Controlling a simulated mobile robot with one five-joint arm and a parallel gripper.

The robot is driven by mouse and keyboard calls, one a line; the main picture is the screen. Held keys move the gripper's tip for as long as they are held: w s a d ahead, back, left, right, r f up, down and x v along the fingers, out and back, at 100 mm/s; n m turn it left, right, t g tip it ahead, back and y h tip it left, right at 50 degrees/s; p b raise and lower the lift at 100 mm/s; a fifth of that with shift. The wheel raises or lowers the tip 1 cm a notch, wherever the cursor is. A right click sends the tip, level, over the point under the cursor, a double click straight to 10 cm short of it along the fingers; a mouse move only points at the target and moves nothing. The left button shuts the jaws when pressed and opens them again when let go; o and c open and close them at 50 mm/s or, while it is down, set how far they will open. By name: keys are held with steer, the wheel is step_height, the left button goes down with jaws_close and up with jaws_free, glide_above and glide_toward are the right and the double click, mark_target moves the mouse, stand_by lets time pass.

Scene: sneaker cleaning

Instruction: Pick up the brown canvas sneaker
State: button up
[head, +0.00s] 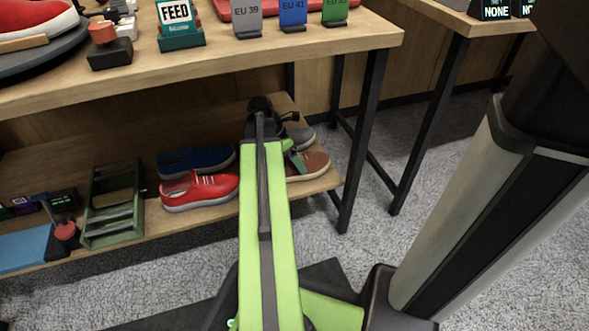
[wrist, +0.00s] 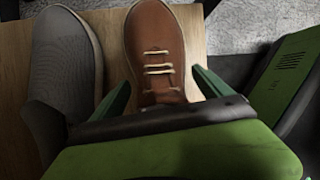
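The brown sneaker (head: 309,166), with pale laces and a light sole, sits on the lower shelf at its right end, partly hidden behind my arm. In the wrist view the brown sneaker (wrist: 157,45) points its toe upward, and its heel end is hidden by my gripper. My gripper (wrist: 163,90) is open, with one green finger on each side of the sneaker's laced part. The right finger looks apart from the shoe; I cannot tell whether the left one touches it.
A grey sneaker (wrist: 62,60) lies close on the left. A red sneaker (head: 199,191), a blue shoe (head: 195,160) and a green crate (head: 112,236) share the lower shelf (head: 325,182). The tabletop (head: 370,32) overhangs it, and a black table leg (head: 361,140) stands at the right.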

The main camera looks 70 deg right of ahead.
steer(key=c, duration=1.6)
